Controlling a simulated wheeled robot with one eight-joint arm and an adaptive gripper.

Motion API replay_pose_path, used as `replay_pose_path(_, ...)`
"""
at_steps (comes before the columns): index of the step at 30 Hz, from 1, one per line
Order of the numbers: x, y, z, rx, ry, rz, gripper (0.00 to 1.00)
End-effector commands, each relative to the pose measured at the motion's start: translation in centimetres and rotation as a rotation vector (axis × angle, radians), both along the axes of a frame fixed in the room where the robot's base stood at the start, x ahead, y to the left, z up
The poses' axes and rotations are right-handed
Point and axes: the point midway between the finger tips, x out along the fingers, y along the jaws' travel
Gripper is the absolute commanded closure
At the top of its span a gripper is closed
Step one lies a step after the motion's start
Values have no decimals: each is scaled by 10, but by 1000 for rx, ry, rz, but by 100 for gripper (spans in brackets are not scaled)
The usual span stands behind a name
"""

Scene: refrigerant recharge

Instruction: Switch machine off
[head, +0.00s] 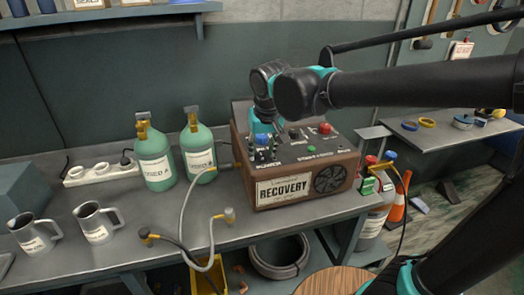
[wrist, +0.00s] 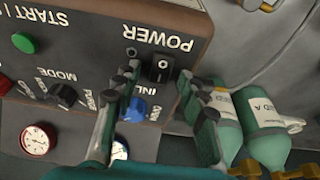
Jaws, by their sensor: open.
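The recovery machine (head: 335,152) is a brown and dark grey box marked RECOVERY on the bench. Its black rocker switch (wrist: 160,66) sits beside the word POWER, upside down in the wrist view. A light mark shows on the rocker; which side is pressed in is unclear. My gripper (wrist: 158,78) is open and empty, with one finger on each side of the switch. Contact with the panel cannot be told. In the head view my gripper (head: 266,150) is over the left part of the panel and hides the switch.
A green button (wrist: 24,43), a blue knob (wrist: 132,110), a mode knob (wrist: 65,95) and a gauge (wrist: 38,139) are on the panel. Two green cylinders (head: 155,160) stand left of the machine. Hoses (head: 183,210) hang at its left front. Two mugs (head: 96,222) stand further left.

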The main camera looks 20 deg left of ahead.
Motion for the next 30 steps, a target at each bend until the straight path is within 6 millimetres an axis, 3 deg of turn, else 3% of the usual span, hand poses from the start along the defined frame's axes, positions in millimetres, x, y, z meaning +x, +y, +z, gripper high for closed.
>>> replay_pose_path(5, -3, -2, 11, 0, 0, 0, 59)
replay_pose_path(21, -26, -16, 101, 0, 0, 1, 59)
replay_pose_path(30, -30, -18, 115, 0, 0, 0, 59)
